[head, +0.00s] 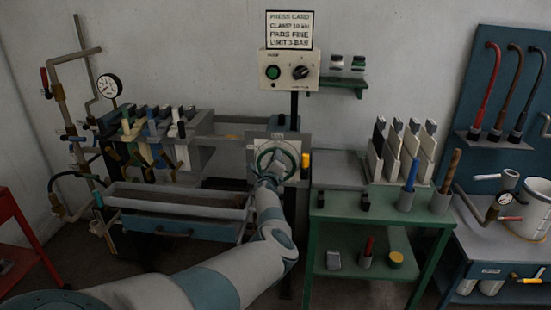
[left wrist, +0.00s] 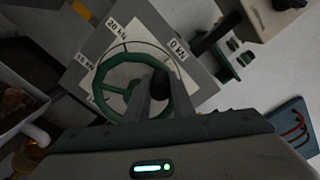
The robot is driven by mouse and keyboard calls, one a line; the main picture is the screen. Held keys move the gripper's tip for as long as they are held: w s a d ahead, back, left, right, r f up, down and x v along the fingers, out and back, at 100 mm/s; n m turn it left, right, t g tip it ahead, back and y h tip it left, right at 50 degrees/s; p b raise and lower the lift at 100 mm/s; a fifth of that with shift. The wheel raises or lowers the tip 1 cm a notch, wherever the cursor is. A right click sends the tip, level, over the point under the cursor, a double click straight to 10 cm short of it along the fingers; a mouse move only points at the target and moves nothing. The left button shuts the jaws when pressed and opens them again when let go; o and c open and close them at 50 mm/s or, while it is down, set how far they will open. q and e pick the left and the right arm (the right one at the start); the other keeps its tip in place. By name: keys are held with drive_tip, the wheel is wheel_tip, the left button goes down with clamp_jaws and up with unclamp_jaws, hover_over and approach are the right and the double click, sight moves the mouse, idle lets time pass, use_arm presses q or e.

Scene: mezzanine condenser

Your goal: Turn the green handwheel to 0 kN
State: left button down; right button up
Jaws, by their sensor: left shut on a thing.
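The green handwheel (head: 263,159) is mounted on a square grey plate (head: 251,138) in the middle of the head view. It also shows in the left wrist view (left wrist: 108,72), with a white dial behind it. The dial has a "20 kN" label (left wrist: 117,27) and a "0 kN" label (left wrist: 179,49); another label at the left is hard to read. My left gripper (left wrist: 154,92) is shut at the wheel's rim, around a dark knob (left wrist: 160,80). In the head view my left gripper (head: 268,178) covers the wheel's lower part. My right gripper is not in view.
A sign (head: 289,30) and a control box (head: 290,70) with a green button stand above the wheel. A long trough (head: 178,200) lies to the left. A green table (head: 335,207) with upright cards and tools stands to the right.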

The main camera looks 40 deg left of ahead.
use_arm(q)
drive_tip(key=shift+a+r, duration=0.1)
drive_tip(key=shift+r, duration=0.15)
drive_tip(key=c, duration=1.7)
unclamp_jaws()
drive_tip(key=shift+o, duration=0.8)
drive_tip(key=shift+w+f, duration=0.1)
drive_tip(key=shift+f, duration=0.1)
drive_tip(key=shift+p+v, duration=1.1)
drive_tip(key=shift+v, duration=0.05)
drive_tip(key=p+v, duration=0.3)
drive_tip(key=v, duration=1.2)
